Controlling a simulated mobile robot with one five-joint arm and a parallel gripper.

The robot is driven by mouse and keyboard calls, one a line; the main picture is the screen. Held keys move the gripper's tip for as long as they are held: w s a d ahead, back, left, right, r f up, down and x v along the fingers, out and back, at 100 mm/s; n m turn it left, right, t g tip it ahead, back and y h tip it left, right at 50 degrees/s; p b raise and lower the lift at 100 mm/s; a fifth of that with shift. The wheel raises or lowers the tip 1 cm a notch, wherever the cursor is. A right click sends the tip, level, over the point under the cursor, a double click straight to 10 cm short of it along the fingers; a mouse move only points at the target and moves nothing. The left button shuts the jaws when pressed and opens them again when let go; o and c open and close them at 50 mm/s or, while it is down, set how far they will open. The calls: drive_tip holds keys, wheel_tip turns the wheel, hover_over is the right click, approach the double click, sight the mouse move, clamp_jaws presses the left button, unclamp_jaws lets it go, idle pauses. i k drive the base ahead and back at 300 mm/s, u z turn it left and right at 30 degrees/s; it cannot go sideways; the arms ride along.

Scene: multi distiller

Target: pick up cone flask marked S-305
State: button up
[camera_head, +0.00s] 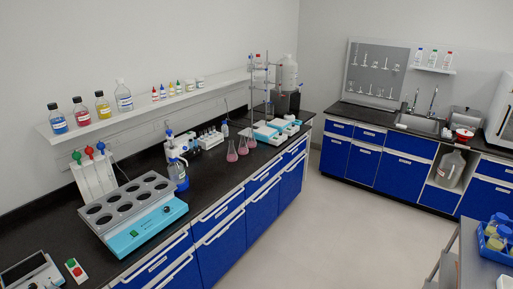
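Several cone flasks with pink liquid stand upright on the black left bench, near its front edge past the middle. The nearest flask (232,154) stands left of a second flask (243,147), and a third flask (251,141) stands just beyond it. Their markings are too small to read, so I cannot tell which one is S-305. My gripper is not in view.
A turquoise multi-well heater (150,232) and a blue bottle (178,175) stand nearer on the bench. Pale blue-and-white trays (265,132) and a tall stand crowd the area beyond the flasks. The floor (345,225) between benches is clear. A cart (475,260) stands at right.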

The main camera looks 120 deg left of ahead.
sight(243, 149)
drive_tip(key=u, duration=0.3)
drive_tip(key=k, duration=0.15)
drive_tip(key=u, duration=2.95)
drive_tip(key=i, duration=7.55)
drive_tip(key=u, duration=2)
